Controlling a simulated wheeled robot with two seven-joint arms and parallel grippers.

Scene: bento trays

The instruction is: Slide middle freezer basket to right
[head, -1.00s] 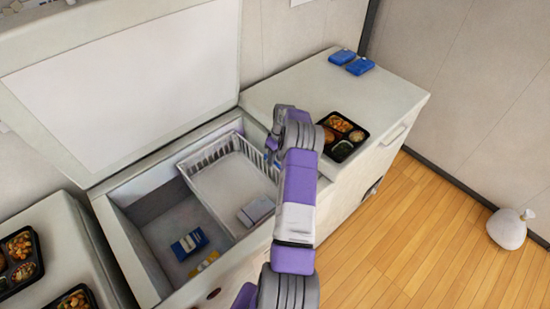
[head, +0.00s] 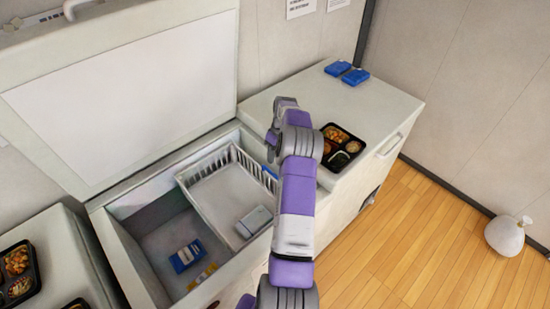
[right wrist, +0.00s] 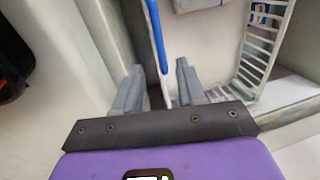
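The white wire freezer basket (head: 205,166) hangs in the open chest freezer, over the right part of its well. A pale box (head: 254,221) lies inside it. A blue strip (head: 268,172) shows at the basket's right end, partly behind my arm. My right gripper (head: 271,143) is above that end. In the right wrist view, my right gripper (right wrist: 158,70) is open, its fingers apart on both sides of the line of a white panel with a blue strip (right wrist: 156,36). I cannot tell if they touch it. The basket's slats (right wrist: 262,48) show at right. My left gripper is not in view.
The raised lid (head: 120,95) stands behind. A blue packet (head: 187,255) and a yellow one (head: 203,277) lie on the freezer floor, left of the basket. A bento tray (head: 341,146) and blue packs (head: 347,72) sit on the right-hand top (head: 310,92).

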